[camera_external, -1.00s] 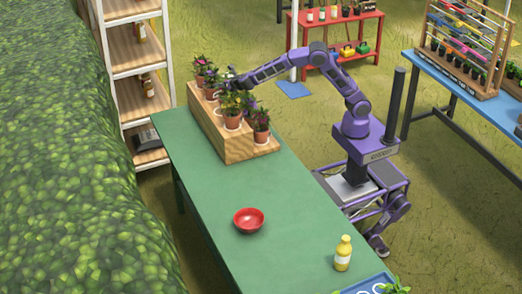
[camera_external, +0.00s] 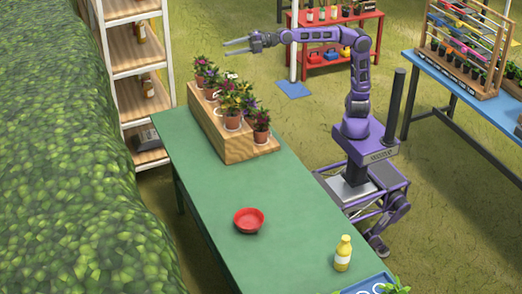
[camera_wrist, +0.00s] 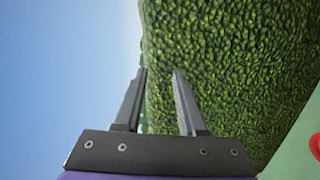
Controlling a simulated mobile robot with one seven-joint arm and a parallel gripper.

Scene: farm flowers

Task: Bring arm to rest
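My gripper (camera_external: 236,46) is raised in the air above the far end of the green table (camera_external: 255,190), higher than the potted plants (camera_external: 232,102). Its fingers point left, level, and stand apart with nothing between them. In the wrist view my gripper (camera_wrist: 160,75) also shows two separate grey fingers and an empty gap, with the hedge behind. My arm is bent, with the upper part upright and the forearm stretched out to the left.
A wooden stepped planter (camera_external: 248,147) holds several potted plants on the table. A red bowl (camera_external: 249,220) and a yellow bottle (camera_external: 343,253) stand nearer. A hedge (camera_external: 70,150) and shelf (camera_external: 137,75) are left, a red rack (camera_external: 335,40) behind, a blue table (camera_external: 460,90) right.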

